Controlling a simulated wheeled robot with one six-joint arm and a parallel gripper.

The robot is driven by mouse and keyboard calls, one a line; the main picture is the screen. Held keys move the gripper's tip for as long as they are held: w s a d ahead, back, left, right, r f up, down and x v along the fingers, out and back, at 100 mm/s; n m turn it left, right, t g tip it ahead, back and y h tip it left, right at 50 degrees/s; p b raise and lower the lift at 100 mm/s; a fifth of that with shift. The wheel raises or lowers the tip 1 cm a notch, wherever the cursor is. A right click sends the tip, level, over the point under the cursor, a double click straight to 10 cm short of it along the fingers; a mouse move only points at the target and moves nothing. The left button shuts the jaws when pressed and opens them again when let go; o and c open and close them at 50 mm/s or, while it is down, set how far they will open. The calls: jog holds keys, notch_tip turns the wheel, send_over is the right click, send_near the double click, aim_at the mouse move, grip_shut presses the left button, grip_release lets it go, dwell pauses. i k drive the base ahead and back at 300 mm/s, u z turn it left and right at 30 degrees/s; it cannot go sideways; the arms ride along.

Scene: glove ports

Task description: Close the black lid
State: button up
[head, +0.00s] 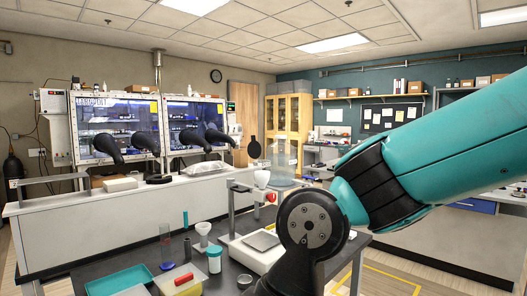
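A black round disc (254,149) stands upright at the right end of the glove box (195,125); it looks like a lid swung open, but its hinge is too small to make out. Another black round piece (158,179) lies flat on the white bench in front of the glove boxes. I cannot tell for certain which is the task's lid. My teal and black arm crosses the right foreground and bends downward at the lower middle. My gripper is outside the frame.
A dark table in front of me holds a teal tray (118,281), a white bottle with a teal cap (214,259), a scale (262,241) and a stand with a funnel (262,179). The long white bench (100,235) lies beyond. Yellow-marked floor is at the lower right.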

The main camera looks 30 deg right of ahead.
aim_at(255, 149)
jog(key=z, duration=0.8)
jog(key=i, duration=0.3)
jog(key=z, duration=0.3)
jog(key=k, duration=0.55)
jog(key=z, duration=0.65)
jog(key=i, duration=1.55)
jog(key=u, duration=0.7)
